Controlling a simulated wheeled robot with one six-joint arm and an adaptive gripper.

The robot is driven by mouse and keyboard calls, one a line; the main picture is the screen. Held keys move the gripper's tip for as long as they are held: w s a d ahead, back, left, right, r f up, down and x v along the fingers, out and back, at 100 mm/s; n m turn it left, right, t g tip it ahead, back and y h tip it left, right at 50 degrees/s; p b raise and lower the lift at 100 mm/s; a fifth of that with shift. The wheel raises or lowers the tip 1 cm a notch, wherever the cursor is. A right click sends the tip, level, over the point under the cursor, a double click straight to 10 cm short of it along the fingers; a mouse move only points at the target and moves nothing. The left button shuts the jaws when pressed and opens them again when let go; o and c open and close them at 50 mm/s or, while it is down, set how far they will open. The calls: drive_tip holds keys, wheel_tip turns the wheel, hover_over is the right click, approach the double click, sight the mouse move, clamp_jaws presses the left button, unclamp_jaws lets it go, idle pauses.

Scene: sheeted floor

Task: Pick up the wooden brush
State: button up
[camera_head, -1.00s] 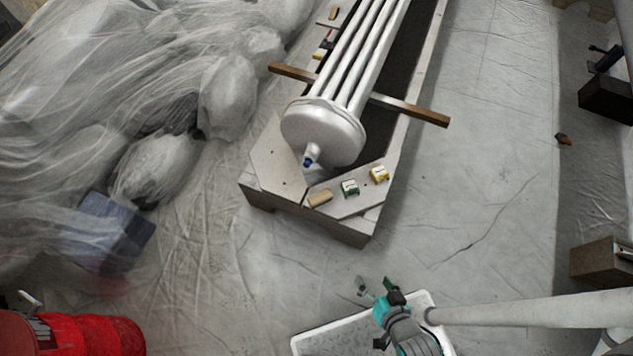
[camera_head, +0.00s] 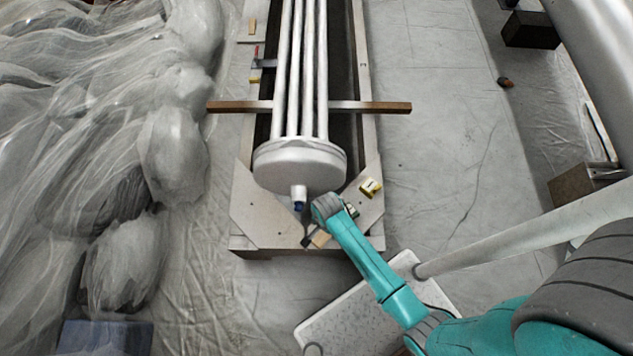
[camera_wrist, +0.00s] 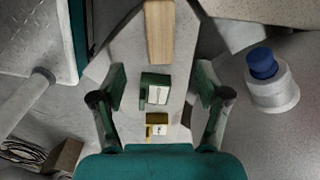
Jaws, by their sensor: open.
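A light wooden piece (camera_head: 320,238), the brush as far as I can tell, lies on the corner board at the near end of the long crate. In the wrist view this wooden piece (camera_wrist: 159,32) is at the top centre, lengthwise; no bristles show. My gripper (camera_wrist: 161,82) is open and empty, with its fingers at either side of the view and the wooden piece beyond their tips. In the head view my arm reaches over the corner board and partly hides the things there.
A green-and-white box (camera_wrist: 155,90) and a yellow box (camera_wrist: 157,125) lie in line with the wooden piece. A white cylinder end with a blue cap (camera_wrist: 262,64) is at the right. The crate (camera_head: 240,242) holds a long tube bundle (camera_head: 300,165). Sheeted heaps stand left.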

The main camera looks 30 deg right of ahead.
sight(324, 235)
drive_tip(key=shift+w+f, duration=0.15)
drive_tip(key=shift+f, duration=0.2)
wheel_tip(324, 235, down, 4)
drive_tip(key=shift+r, duration=0.25)
drive_tip(key=shift+f, duration=3.3)
drive_tip(key=c, duration=1.3)
drive_tip(key=shift+r, duration=0.1)
wheel_tip(324, 235, up, 10)
drive_tip(key=shift+f, duration=0.1)
